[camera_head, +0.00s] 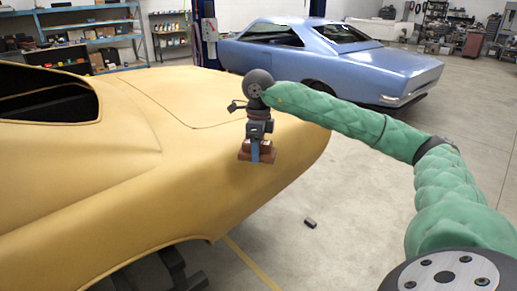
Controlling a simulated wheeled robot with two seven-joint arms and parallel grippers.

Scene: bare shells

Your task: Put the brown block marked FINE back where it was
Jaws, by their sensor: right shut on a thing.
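My right gripper (256,150) points downward in front of the yellow car body's rear side. It is shut on a brown block (268,155), which shows on both sides of a blue finger. No FINE marking can be read on the block at this size. I cannot tell whether the block touches the yellow car body (190,185) or hangs in front of it. My left gripper is not in view.
A small dark block-like object (310,223) lies on the open concrete floor. A blue car (335,60) stands behind. Shelves (95,40) with several items line the back left. Dark supports (180,272) show under the yellow body. Floor at right is mostly clear.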

